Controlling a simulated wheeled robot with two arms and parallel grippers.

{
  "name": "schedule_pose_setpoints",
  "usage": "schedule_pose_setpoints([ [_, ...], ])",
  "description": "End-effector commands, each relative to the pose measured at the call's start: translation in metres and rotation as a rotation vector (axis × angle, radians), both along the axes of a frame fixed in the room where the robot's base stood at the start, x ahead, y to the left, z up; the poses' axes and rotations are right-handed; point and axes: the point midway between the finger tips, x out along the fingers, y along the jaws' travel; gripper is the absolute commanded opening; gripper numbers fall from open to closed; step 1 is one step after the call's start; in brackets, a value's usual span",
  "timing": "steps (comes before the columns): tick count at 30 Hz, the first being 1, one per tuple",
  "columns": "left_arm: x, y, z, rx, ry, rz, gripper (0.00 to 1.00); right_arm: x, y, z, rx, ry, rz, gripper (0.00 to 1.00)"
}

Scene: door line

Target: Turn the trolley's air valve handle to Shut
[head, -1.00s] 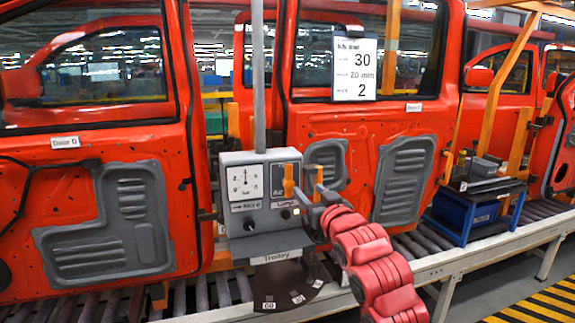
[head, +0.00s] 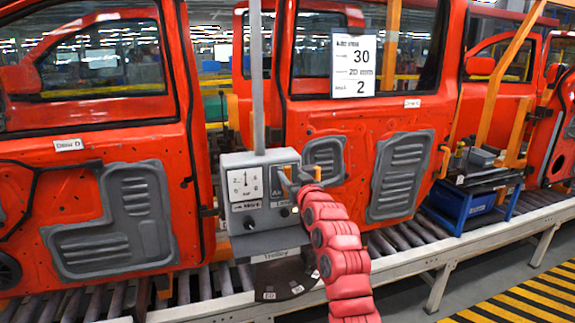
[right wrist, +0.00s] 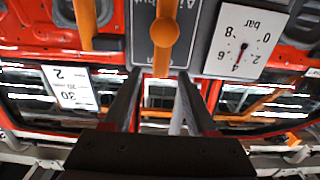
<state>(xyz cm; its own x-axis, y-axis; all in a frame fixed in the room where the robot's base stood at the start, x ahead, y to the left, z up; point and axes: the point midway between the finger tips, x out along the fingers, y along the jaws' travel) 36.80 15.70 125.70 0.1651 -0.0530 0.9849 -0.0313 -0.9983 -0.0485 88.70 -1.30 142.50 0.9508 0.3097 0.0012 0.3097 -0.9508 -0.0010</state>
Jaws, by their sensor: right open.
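The trolley's grey control box (head: 237,222) stands in front of the red doors, with a pressure gauge (head: 245,184) on its upper left. The dark air valve plate (head: 278,172) is beside the gauge. My right gripper (head: 290,182) is in front of this plate and hides most of the handle in the head view. In the upside-down right wrist view, the orange valve handle (right wrist: 164,34) lies over the plate, its lever pointing down the picture. The open fingers of my right gripper (right wrist: 159,76) are on either side of the lever's end, with gaps visible. My left gripper is out of view.
A lamp switch and a knob (head: 249,223) sit low on the box. Red doors (head: 110,200) hang close behind, above the roller conveyor (head: 400,250). A blue bin (head: 470,205) stands to the right.

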Motion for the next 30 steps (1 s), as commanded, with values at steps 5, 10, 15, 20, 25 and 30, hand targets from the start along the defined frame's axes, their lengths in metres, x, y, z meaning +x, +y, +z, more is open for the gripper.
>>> schedule_pose_setpoints([
  [5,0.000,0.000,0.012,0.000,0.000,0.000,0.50,0.020,0.005,0.001,0.004,0.005,-0.001,0.57],
  [10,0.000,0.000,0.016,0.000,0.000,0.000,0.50,0.032,0.010,0.000,0.004,0.003,0.000,0.57],
  [15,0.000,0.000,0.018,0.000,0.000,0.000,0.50,0.038,0.012,0.000,-0.001,0.002,-0.002,0.57],
  [20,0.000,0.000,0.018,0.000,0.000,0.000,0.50,0.039,0.013,-0.001,-0.002,0.002,-0.002,0.57],
  [25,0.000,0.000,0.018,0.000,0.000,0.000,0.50,0.039,0.013,-0.001,-0.002,0.002,-0.001,0.57],
  [30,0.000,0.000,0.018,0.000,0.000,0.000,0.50,0.039,0.013,-0.001,-0.002,0.002,-0.001,0.27],
])
